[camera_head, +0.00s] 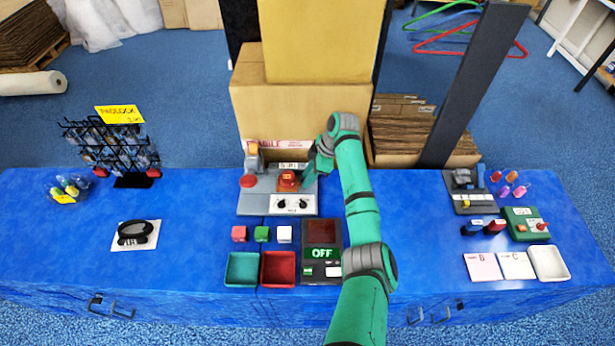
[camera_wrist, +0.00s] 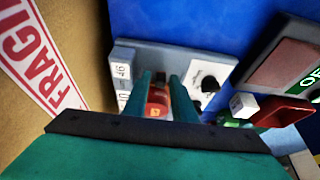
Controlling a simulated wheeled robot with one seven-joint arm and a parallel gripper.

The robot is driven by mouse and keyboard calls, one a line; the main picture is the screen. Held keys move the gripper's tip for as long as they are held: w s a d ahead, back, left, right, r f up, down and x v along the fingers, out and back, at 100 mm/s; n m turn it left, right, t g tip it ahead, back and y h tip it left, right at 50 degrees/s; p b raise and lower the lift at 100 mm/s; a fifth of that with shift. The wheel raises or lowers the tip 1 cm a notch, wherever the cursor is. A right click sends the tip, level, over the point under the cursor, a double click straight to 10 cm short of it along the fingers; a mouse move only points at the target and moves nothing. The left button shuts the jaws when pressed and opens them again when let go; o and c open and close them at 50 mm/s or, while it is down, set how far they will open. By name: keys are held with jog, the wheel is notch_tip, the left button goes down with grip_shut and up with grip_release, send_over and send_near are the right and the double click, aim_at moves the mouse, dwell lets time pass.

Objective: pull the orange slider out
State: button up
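A grey control panel (camera_head: 255,203) lies on the blue table at the centre. On it is a red-orange block (camera_head: 288,179) on a dark base, which looks like the orange slider. In the wrist view the block (camera_wrist: 158,101) shows between my two teal fingers, small and partly hidden. My gripper (camera_head: 306,176) is just right of the block in the head view, low over the panel. In the wrist view my gripper (camera_wrist: 164,92) has its fingers apart, with a gap visible beside the block. I cannot tell whether either finger touches it.
The panel also carries a red button (camera_head: 248,181), a grey lever with an orange top (camera_head: 253,160) and black knobs (camera_head: 291,204). Cardboard boxes (camera_head: 292,112) stand close behind. A box marked OFF (camera_head: 321,233) and two trays (camera_head: 242,268) lie in front.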

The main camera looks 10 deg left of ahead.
jog(key=shift+o, duration=0.4)
jog(key=shift+r, duration=0.3)
jog(key=v, duration=1)
jog(key=shift+d, duration=0.2)
jog(key=shift+a, duration=0.1)
